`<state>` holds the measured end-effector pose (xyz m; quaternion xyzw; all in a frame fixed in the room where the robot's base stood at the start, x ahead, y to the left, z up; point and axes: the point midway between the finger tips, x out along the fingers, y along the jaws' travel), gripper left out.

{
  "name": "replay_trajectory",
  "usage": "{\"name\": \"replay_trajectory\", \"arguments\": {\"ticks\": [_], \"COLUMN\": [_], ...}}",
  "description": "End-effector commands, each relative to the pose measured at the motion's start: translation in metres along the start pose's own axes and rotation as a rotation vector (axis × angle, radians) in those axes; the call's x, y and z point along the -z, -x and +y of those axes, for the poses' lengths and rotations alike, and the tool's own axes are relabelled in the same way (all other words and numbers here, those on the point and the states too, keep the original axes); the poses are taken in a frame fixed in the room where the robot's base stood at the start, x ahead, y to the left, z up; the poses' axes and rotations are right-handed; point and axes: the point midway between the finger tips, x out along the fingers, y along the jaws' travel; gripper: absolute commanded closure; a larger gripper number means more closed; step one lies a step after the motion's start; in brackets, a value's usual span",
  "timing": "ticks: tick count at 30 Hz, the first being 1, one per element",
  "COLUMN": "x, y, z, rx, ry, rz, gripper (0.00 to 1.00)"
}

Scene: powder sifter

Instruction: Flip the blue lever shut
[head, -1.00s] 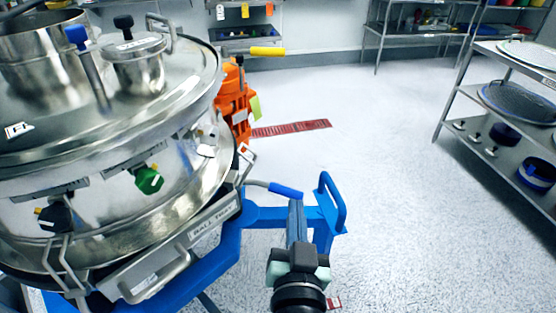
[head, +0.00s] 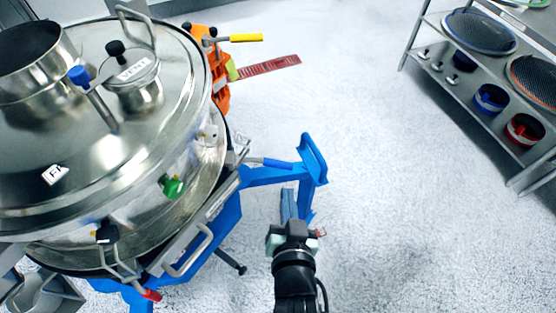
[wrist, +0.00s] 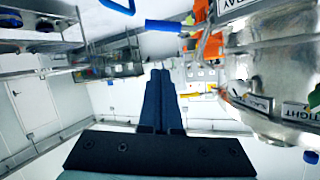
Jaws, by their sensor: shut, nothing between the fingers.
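The blue lever (head: 277,163) sticks out to the right from the side of the steel sifter (head: 140,185), a thin metal rod with a blue grip. In the wrist view the blue lever (wrist: 163,26) shows at the top, above and apart from my fingertips. My gripper (head: 289,193) is shut and empty, below and slightly right of the lever in the head view. In the wrist view my gripper (wrist: 160,75) shows two blue fingers pressed together. I cannot tell the exact height gap between fingertips and lever.
A blue frame with an upright handle (head: 314,158) stands right of the lever, close to my gripper. An orange unit with a yellow-handled lever (head: 246,38) is behind. A shelf rack (head: 470,80) stands at right. The floor between is clear.

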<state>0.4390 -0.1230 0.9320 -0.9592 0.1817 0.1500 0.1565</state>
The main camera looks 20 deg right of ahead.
Motion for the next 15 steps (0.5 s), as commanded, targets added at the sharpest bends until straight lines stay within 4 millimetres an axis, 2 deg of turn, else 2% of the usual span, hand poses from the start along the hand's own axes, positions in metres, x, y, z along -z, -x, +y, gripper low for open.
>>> {"name": "replay_trajectory", "arguments": {"ticks": [9, 15], "x": [0.0, 0.001], "y": [-0.002, -0.021], "z": [0.0, -0.001], "rx": [0.0, 0.001], "ry": [0.0, 0.0], "rz": [0.001, 0.003], "gripper": [1.0, 1.0]}}
